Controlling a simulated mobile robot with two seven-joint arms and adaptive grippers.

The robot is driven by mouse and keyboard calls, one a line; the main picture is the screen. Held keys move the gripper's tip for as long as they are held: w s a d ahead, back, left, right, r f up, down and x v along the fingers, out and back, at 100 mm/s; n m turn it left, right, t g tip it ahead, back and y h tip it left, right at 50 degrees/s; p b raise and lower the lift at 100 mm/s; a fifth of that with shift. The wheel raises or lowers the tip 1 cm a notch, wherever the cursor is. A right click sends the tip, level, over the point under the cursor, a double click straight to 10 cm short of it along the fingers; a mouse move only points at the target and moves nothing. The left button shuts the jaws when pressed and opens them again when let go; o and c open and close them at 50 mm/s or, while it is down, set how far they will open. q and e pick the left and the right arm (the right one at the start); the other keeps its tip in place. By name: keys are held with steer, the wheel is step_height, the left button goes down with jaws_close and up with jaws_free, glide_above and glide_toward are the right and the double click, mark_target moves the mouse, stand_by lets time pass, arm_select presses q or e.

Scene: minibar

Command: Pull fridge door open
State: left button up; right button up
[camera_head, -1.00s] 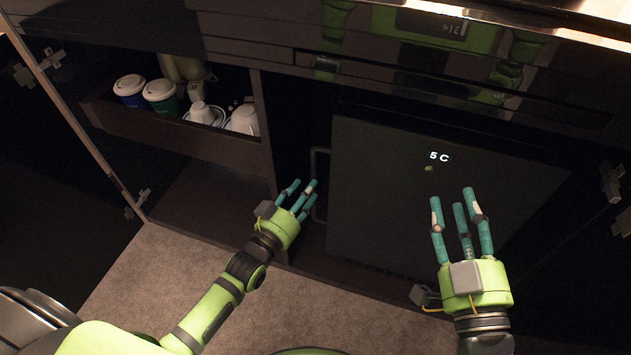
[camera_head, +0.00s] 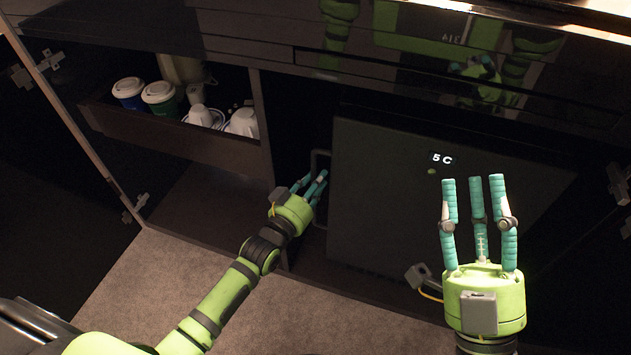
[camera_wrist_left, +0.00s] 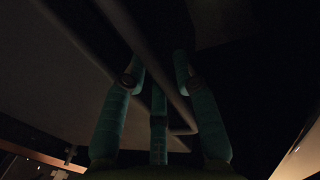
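The dark fridge door (camera_head: 390,225) is shut, with a lit "5 C" display near its top. Its bar handle (camera_head: 315,155) runs along the left edge. My left gripper (camera_head: 310,183) is at the handle, fingers pointing up and right. In the left wrist view the handle bar (camera_wrist_left: 158,70) passes between the fingers of my left gripper (camera_wrist_left: 157,62), which look spread, not closed on it. Contact is too dark to tell. My right gripper (camera_head: 473,181) is open and empty, fingers pointing up, in front of the door's right part.
An open cabinet on the left has a drawer (camera_head: 170,135) with lidded cups (camera_head: 160,95) and white cups (camera_head: 243,122). An open cabinet door (camera_head: 75,115) stands at far left. The dark counter front (camera_head: 250,40) runs above. Carpet (camera_head: 190,270) lies clear below.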

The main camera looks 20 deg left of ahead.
arm_select(q)
jaws_close()
